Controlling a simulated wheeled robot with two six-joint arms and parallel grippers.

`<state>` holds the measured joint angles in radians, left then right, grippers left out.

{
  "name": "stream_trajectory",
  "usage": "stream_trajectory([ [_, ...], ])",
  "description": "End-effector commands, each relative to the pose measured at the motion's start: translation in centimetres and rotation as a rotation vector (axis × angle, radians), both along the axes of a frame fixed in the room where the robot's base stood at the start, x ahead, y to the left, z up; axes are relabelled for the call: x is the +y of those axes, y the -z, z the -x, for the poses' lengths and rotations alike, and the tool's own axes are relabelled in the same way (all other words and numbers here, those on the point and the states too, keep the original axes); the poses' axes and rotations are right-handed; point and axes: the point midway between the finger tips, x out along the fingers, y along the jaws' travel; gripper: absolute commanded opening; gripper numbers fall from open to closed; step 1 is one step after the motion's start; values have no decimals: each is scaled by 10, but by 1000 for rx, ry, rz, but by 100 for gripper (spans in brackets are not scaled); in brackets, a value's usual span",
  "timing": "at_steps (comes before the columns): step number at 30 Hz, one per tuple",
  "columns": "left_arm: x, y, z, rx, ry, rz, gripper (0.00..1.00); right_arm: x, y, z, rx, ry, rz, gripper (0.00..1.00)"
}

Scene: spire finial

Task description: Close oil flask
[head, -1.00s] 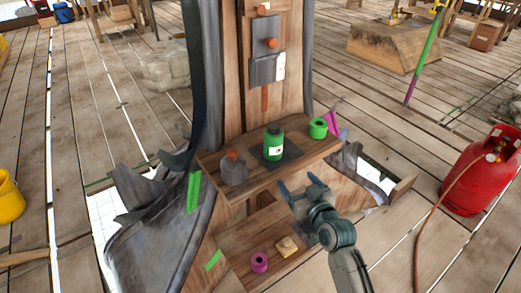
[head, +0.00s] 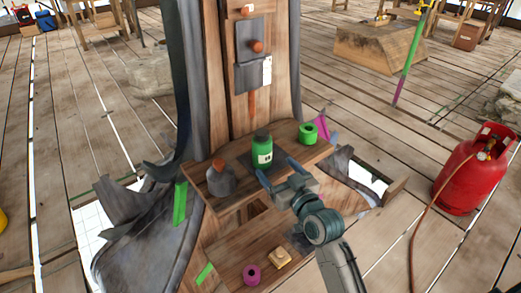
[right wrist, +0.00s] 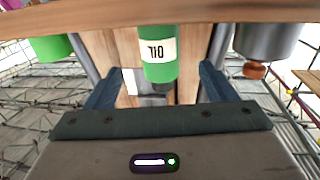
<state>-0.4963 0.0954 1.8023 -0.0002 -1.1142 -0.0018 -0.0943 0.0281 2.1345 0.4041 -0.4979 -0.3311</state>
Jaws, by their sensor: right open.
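The green oil flask (head: 263,152) stands upright on the upper wooden shelf, on a dark square patch. Its top looks dark; I cannot tell whether a cap is on it. In the right wrist view, which is upside down, the flask (right wrist: 159,62) shows its white OIL label between my two fingers. My right gripper (head: 275,166) is open and empty, just in front of the flask, with its fingers pointing at it. The flask appears still ahead of the fingertips, with no contact visible. My left gripper is not in view.
A grey pot with an orange knob (head: 221,181) stands left of the flask, and a green roll (head: 308,134) right of it. A lower shelf holds a magenta roll (head: 251,274) and a yellowish block (head: 281,258). A red gas cylinder (head: 472,172) stands at right.

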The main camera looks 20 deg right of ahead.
Motion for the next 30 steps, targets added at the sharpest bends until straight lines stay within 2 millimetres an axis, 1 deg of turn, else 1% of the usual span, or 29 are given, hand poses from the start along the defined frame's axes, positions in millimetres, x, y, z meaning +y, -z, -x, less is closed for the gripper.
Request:
stream_trajectory([
  [2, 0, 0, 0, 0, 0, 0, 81, 0, 0, -1, 0, 0, 0, 77],
  [5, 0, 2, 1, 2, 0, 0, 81, 2, -1, -9, -1, 1, -2, 77],
  [9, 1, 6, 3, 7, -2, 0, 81, 6, -2, -32, -2, 0, -1, 77],
  [13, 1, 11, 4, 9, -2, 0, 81, 9, -1, -49, 0, 0, -2, 77],
  [17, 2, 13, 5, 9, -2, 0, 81, 11, -1, -55, 0, 0, -1, 77],
  [26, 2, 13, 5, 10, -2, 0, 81, 11, -1, -57, 0, 0, 0, 77],
  [28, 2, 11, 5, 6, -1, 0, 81, 12, -3, -63, 0, 0, -1, 77],
  [29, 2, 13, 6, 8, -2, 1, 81, 13, -4, -67, 0, 0, -1, 77],
  [30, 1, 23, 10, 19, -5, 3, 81, 14, -5, -73, -1, 0, -2, 77],
])
